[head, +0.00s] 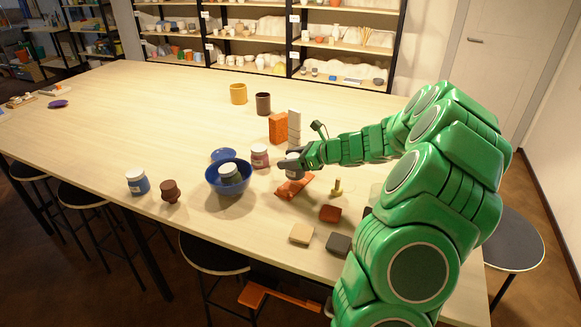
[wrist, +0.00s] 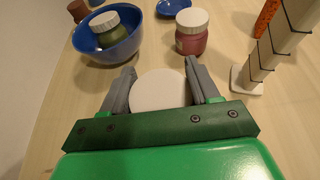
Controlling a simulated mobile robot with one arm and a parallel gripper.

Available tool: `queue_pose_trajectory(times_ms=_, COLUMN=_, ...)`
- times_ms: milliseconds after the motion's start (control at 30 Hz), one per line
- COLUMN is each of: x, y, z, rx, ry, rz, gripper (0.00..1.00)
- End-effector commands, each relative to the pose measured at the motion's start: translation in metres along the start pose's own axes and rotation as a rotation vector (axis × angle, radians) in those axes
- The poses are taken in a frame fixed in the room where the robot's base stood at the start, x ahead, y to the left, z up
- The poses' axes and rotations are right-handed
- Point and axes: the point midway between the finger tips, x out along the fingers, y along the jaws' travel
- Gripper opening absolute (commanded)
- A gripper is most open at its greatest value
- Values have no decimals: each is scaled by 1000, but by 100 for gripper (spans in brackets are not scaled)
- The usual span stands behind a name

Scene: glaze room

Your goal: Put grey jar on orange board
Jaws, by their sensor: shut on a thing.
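My gripper (head: 296,163) is shut on a jar; in the wrist view its round white lid (wrist: 160,89) shows between the two fingers. The jar's body is mostly hidden; a greyish part shows under my gripper in the head view. A flat orange piece (head: 291,188), perhaps the orange board, lies on the table just below and in front of my gripper. Its outline is partly covered, and I cannot tell whether the jar touches it. The wrist view does not show this piece.
A blue bowl (head: 229,186) holding a jar with a white lid (head: 229,170) stands left of my gripper. A pink-red jar (head: 260,155) is close behind it. An orange block (head: 278,128) and a pale stack (head: 294,128) stand farther back. Several small blocks lie near the front edge.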

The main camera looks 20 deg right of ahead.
Motion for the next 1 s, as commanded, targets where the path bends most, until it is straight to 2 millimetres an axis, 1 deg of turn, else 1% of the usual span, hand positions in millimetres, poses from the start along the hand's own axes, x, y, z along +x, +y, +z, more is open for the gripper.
queue_pose_trajectory(times_ms=100, x=7, y=0, z=-17, rx=5, ry=1, rz=1, gripper=21)
queue_pose_trajectory(times_ms=200, x=11, y=0, z=-27, rx=4, ry=1, rz=0, gripper=21)
queue_pose_trajectory(times_ms=600, x=12, y=0, z=-30, rx=1, ry=0, rz=0, gripper=21)
queue_pose_trajectory(times_ms=633, x=12, y=0, z=-30, rx=1, ry=0, rz=0, gripper=63)
queue_pose_trajectory(times_ms=767, x=12, y=0, z=-30, rx=1, ry=0, rz=0, gripper=83)
queue_pose_trajectory(times_ms=800, x=12, y=0, z=-30, rx=1, ry=0, rz=0, gripper=86)
queue_pose_trajectory(times_ms=1000, x=12, y=0, z=-30, rx=1, ry=0, rz=0, gripper=86)
